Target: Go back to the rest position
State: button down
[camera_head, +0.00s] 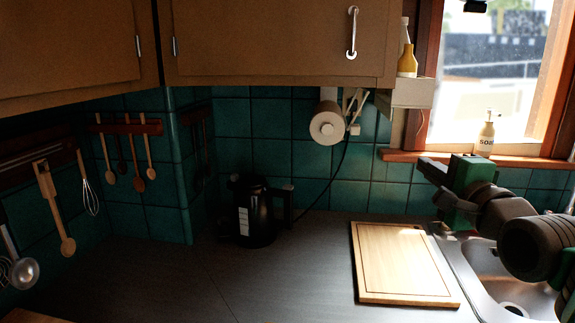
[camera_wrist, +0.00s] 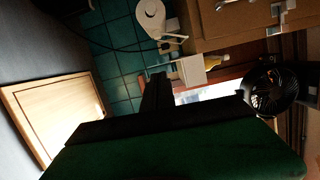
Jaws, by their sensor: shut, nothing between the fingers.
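My gripper (camera_head: 432,170) is at the right in the head view, raised above the sink's left edge and pointing left toward the tiled wall. Its fingers are shut with nothing held. In the wrist view my gripper (camera_wrist: 157,88) shows dark fingers together at the middle, with the green gripper body filling the bottom. My arm reaches in from the right edge of the head view. The fingers touch nothing that I can see.
A wooden cutting board (camera_head: 405,264) lies on the counter left of the sink (camera_head: 500,275). A black kettle (camera_head: 252,212) stands by the back wall. A soap bottle (camera_head: 486,135) is on the windowsill. A paper roll (camera_head: 327,124) hangs under the cabinet.

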jog(key=s+a+f+n+g, duration=0.1)
jog(key=a+f+n+g, duration=0.3)
jog(key=f, duration=0.8)
jog(key=s+a+f+n+g, duration=0.2)
jog(key=a+f+n+g, duration=0.15)
jog(key=f, duration=0.85)
jog(key=s+a+f+n+g+h, duration=0.1)
jog(key=s+a+f+n+g, duration=0.1)
jog(key=s+f+n+g, duration=0.45)
jog(key=s+a+f+n+g+h, duration=0.15)
jog(key=s+f+n, duration=0.25)
jog(key=s+f, duration=0.65)
jog(key=shift+m+t+y, duration=0.3)
jog(key=shift+t+y, duration=0.05)
jog(key=shift+t, duration=0.1)
jog(key=w+r, duration=0.3)
jog(key=shift+a+r, duration=0.15)
jog(key=shift+r, duration=0.1)
